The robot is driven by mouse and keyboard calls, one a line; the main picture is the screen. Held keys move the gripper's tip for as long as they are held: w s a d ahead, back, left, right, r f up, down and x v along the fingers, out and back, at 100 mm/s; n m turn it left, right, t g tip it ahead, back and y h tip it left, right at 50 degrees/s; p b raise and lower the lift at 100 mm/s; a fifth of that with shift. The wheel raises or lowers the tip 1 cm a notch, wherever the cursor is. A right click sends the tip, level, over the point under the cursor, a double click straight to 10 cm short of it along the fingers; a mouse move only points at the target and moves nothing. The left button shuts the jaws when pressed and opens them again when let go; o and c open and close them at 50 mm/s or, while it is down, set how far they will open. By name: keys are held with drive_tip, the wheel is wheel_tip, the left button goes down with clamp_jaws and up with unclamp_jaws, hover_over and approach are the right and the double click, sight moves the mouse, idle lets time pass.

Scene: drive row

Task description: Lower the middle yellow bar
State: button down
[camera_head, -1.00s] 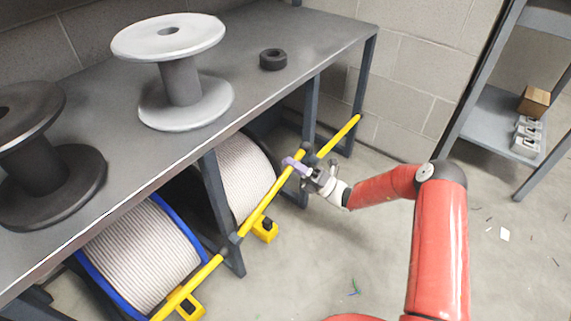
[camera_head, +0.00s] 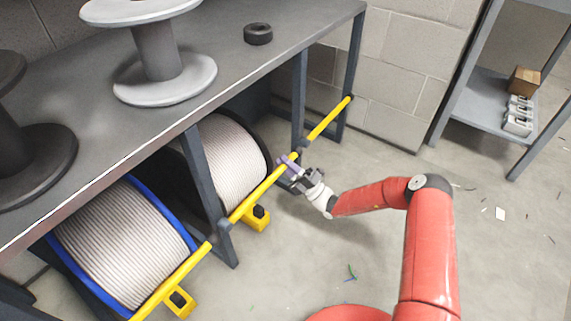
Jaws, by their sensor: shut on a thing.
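The middle yellow bar (camera_head: 256,195) runs across the front of the reel with the black rim, between two posts of the bench. It looks in line with the left yellow bar (camera_head: 172,282) and the right yellow bar (camera_head: 329,119). My gripper (camera_head: 287,163) is shut on the middle bar near its far end, close to the far post. Its fingers look purple and hide part of the bar there. Whether the bar's end rests in a holder at that post is too small to tell.
The grey bench (camera_head: 190,112) stands above the bars, with a pale empty spool (camera_head: 165,80) and a black ring (camera_head: 258,34) on top. A shelf (camera_head: 480,110) stands at the right. The floor before the bench is mostly clear.

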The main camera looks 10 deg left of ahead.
drive_tip(key=shift+s+f, duration=0.1)
drive_tip(key=shift+f, duration=0.25)
drive_tip(key=c, duration=1.5)
unclamp_jaws()
drive_tip(key=shift+o, duration=0.9)
drive_tip(key=shift+r, duration=0.1)
drive_tip(key=v, duration=0.7)
drive_tip(key=shift+d+f, duration=0.25)
drive_tip(key=shift+d, duration=0.1)
drive_tip(key=shift+r, duration=0.1)
